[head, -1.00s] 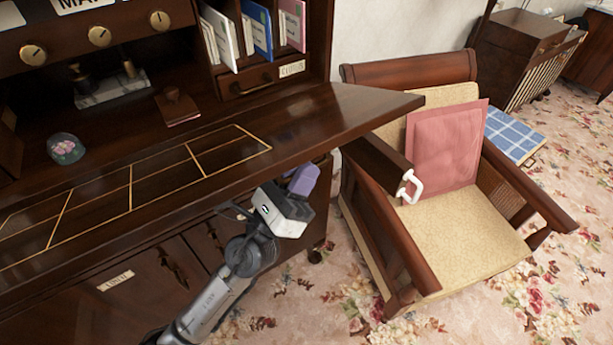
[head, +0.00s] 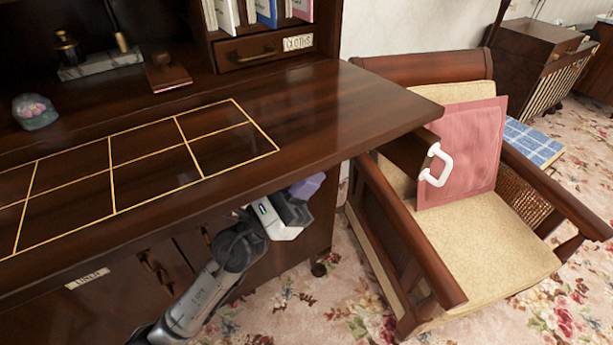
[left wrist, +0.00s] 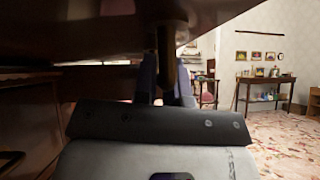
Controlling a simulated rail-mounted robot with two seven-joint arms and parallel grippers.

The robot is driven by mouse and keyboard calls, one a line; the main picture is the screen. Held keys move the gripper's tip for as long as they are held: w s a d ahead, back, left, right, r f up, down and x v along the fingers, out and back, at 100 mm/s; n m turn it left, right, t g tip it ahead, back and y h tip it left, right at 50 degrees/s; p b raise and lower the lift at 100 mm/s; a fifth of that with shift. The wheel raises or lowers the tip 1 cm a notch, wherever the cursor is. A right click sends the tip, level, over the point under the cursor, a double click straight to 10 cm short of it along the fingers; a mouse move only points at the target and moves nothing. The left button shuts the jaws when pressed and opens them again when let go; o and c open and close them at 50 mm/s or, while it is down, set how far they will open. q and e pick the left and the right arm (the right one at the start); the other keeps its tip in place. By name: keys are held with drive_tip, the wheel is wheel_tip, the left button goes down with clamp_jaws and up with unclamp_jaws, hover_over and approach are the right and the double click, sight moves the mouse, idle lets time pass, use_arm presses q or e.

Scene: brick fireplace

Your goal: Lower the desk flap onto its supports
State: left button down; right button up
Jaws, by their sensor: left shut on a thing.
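The desk flap (head: 310,105) is a dark wood board with inlaid gold grid lines, hinged out from the desk; it looks close to level. Its underside (left wrist: 90,20) fills the top of the left wrist view. My left gripper (head: 305,190) is under the flap's front edge, its fingertips partly hidden. In the left wrist view its purple fingers (left wrist: 166,82) close around a dark upright piece (left wrist: 167,55) below the flap. A dark support bar (head: 405,153) with a white handle (head: 435,165) sticks out under the flap's right corner. I cannot tell whether they touch. My right gripper is not in view.
A cane armchair (head: 470,215) with a pink cushion (head: 460,155) stands close to the right. A glass paperweight (head: 35,111) and a wooden stamp block (head: 167,72) sit inside the desk behind the flap. Floral carpet (head: 290,305) is open in front.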

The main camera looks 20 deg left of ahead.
use_arm(q)
drive_tip(key=shift+r, duration=0.1)
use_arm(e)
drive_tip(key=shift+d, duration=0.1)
use_arm(q)
drive_tip(key=c, duration=1.4)
unclamp_jaws()
drive_tip(key=shift+s, duration=0.1)
drive_tip(key=shift+o, duration=1.1)
drive_tip(key=shift+s+d, duration=0.1)
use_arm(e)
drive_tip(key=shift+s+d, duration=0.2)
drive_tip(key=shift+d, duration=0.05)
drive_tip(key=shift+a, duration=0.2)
